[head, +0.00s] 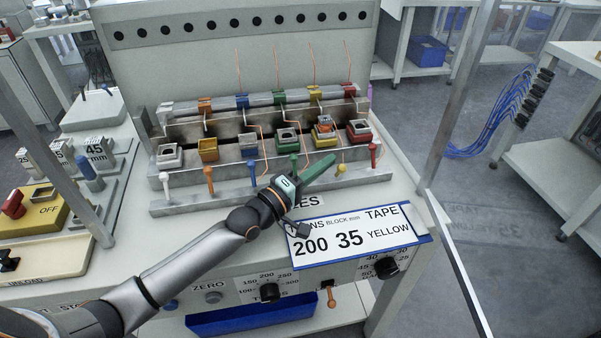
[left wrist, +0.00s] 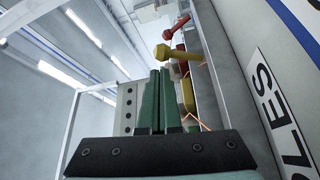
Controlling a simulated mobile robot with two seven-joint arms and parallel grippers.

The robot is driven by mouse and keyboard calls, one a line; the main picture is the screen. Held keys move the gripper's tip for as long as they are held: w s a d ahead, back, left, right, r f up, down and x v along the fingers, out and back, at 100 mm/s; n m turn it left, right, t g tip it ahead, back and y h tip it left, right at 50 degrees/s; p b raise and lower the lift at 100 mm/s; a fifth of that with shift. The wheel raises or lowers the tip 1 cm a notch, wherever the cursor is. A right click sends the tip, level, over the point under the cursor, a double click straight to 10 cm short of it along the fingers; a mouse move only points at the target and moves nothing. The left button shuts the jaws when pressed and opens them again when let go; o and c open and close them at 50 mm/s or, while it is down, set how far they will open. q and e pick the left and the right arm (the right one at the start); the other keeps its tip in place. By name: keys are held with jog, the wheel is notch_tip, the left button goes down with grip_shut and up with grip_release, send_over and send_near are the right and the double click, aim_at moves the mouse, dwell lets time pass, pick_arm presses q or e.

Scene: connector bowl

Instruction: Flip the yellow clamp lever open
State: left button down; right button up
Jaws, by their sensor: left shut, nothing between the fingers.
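The yellow clamp lever (head: 341,169) is in the front row of the fixture, between the green lever (head: 294,160) and the red lever (head: 373,152). In the left wrist view the yellow lever (left wrist: 182,53) has a rounded knob and stands just beyond and right of my fingertips. My left gripper (head: 332,162) is shut and empty. Its green fingers point at the yellow lever's knob and look close to it; I cannot tell whether they touch. My right gripper is not in view.
The metal fixture (head: 190,200) has several coloured clamps in a row, with thin orange wires rising behind. A sign (head: 350,238) reading 200, 35, YELLOW lies at the bench front.

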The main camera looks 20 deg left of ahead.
pick_arm(q)
jog(key=v, duration=1.1)
jog(key=shift+s+a, duration=0.1)
jog(key=shift+s, duration=0.15)
